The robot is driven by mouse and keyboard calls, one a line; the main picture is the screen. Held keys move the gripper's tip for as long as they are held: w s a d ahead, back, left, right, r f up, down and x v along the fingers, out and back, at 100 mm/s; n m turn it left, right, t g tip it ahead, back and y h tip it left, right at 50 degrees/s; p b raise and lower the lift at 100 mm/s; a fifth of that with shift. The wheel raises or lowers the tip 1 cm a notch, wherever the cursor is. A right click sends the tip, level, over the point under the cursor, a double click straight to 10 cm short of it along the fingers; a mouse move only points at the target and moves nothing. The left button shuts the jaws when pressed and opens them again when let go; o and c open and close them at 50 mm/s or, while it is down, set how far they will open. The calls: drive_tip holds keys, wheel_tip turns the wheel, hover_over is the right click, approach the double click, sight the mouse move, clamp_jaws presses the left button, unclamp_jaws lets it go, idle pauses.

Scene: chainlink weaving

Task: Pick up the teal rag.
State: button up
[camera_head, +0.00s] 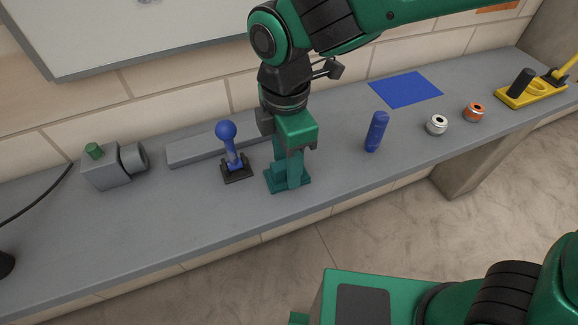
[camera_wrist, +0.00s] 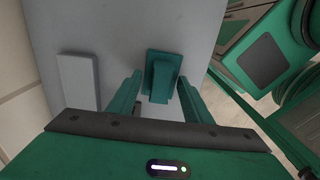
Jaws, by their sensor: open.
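The teal rag (camera_head: 274,184) lies on the grey bench near its front edge, directly below my gripper (camera_head: 293,172). In the wrist view the rag (camera_wrist: 164,60) looks like a flat square with a raised folded part in its middle. My gripper (camera_wrist: 160,78) is open and points down, with one green finger on either side of the raised part. The fingers hide some of the rag in the head view. I cannot tell whether they touch it.
A blue joystick (camera_head: 229,150) on a dark base stands close to the left of the rag. A long grey bar (camera_head: 207,148) lies behind. A blue cylinder (camera_head: 376,132) stands to the right, with bare bench (camera_head: 335,160) between. A grey vise-like block (camera_head: 108,172) is farther left.

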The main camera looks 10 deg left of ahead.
sight(285, 163)
drive_tip(key=shift+c, duration=0.6)
drive_tip(key=c, duration=1)
drive_tip(key=shift+r, duration=0.45)
wheel_tip(285, 163, up, 4)
drive_tip(key=shift+s+a+f, duration=0.1)
drive_tip(key=shift+a+f, duration=0.05)
drive_tip(key=shift+f, duration=0.1)
drive_tip(key=s+a+r, duration=0.2)
drive_tip(key=a, duration=0.1)
drive_tip(key=s+a+r, duration=0.2)
drive_tip(key=s, duration=0.1)
drive_tip(key=s+a+r, duration=0.2)
drive_tip(key=a, duration=0.1)
drive_tip(key=shift+s+a+r, duration=0.15)
drive_tip(key=shift+a+r, duration=0.1)
drive_tip(key=shift+a, duration=0.1)
